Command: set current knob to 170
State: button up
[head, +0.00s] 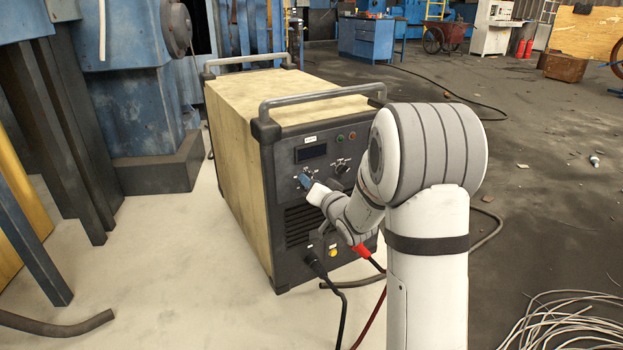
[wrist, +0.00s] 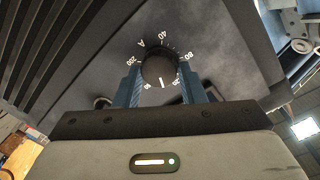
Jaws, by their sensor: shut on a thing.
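The welding machine (head: 250,105) has a dark front panel with a small display (head: 311,153). My gripper (head: 306,182) is at the panel's left knob, which is mostly hidden behind it in the head view. In the wrist view the black current knob (wrist: 158,66) sits between the two blue fingers of my gripper (wrist: 160,76), which is shut on it. The knob's white pointer line points down in that view, between two small numbers. Numbers ring the dial; 40 and 80 show at upper right, while the lower ones are partly hidden by the fingers.
A second knob (head: 341,166) sits to the right on the panel. A black cable plug (head: 314,262) and a red one (head: 362,251) stick out below my arm. Grey handles (head: 322,97) cross the machine's top. Coiled wire (head: 565,325) lies at lower right.

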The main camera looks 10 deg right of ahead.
jog(key=shift+d+f+m+g+y+p, duration=0.15)
jog(key=shift+m+y+p, duration=0.1)
jog(key=shift+m+p, duration=2.15)
jog(key=shift+a+r+m+g+y+p, duration=0.2)
jog(key=shift+m+p, duration=1.4)
jog(key=shift+m, duration=1.5)
jog(key=o, duration=1)
jog(key=shift+d, duration=0.2)
jog(key=p+v, duration=0.1)
jog(key=v, duration=0.6)
jog(key=shift+s+d, duration=0.15)
jog(key=shift+s, duration=0.2)
